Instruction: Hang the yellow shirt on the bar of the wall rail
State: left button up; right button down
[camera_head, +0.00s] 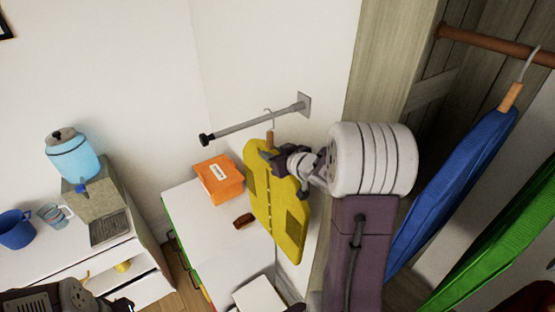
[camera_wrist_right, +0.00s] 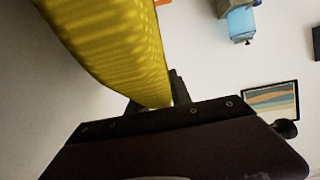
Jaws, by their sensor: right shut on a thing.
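The yellow shirt (camera_head: 277,205) hangs tilted on a hanger with a wooden neck and a thin metal hook (camera_head: 270,118). My right gripper (camera_head: 272,157) is shut on it near the top, just below the neck. The wall rail's grey bar (camera_head: 245,125) sticks out from a square wall plate, with a black end knob. The hook overlaps the bar in the head view; I cannot tell whether it rests on it. In the right wrist view the shirt (camera_wrist_right: 110,45) runs down into the jaws (camera_wrist_right: 155,103). My left gripper (camera_head: 118,303) is partly cut off at the lower left.
A white cabinet (camera_head: 190,205) below the rail holds an orange box (camera_head: 219,179) and a small brown item (camera_head: 243,221). At left are a blue dispenser (camera_head: 73,158) and a blue mug (camera_head: 16,230). Blue (camera_head: 450,190) and green (camera_head: 500,250) garments hang in the wardrobe at right.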

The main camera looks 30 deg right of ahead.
jog(key=shift+w, duration=0.5)
jog(key=shift+w+d+f+b, duration=0.15)
jog(key=shift+w+f+b, duration=0.2)
jog(key=shift+w, duration=0.35)
jog(key=shift+f+b, duration=0.35)
jog(key=shift+f, duration=0.15)
jog(key=shift+s, duration=0.1)
